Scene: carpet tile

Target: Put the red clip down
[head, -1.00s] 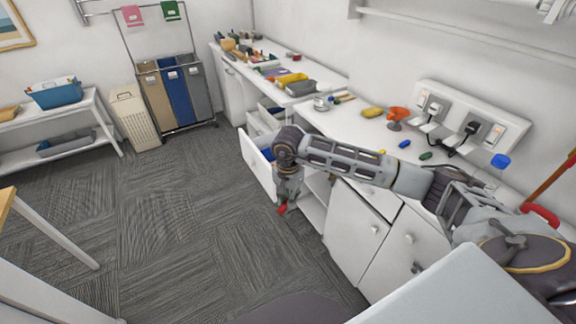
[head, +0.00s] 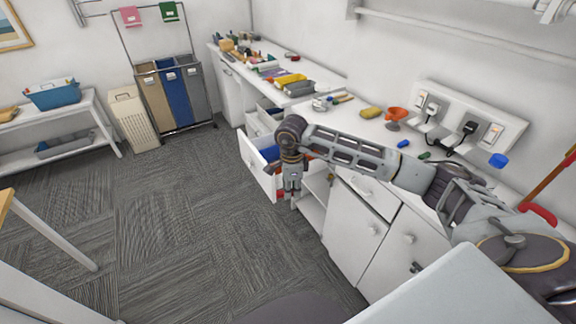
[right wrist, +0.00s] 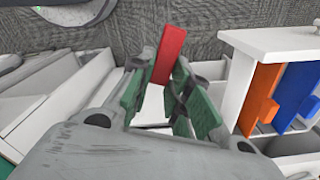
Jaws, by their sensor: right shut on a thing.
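The red clip (right wrist: 169,55) is a flat red piece held upright between the green-padded fingertips of my right gripper (right wrist: 170,75) in the right wrist view. In the head view my right gripper (head: 292,203) hangs fingers-down in front of the white cabinets, beside an open drawer. Only a small patch of red (head: 280,195) shows beside the fingers there. My right gripper is shut on the clip, above the carpet. My left gripper is in neither view.
The open white drawer (head: 256,167) holds blue and orange things; an orange piece (right wrist: 259,97) and a blue piece (right wrist: 295,95) show in the right wrist view. The counter (head: 345,118) carries several small items. The carpet (head: 180,235) in front is clear.

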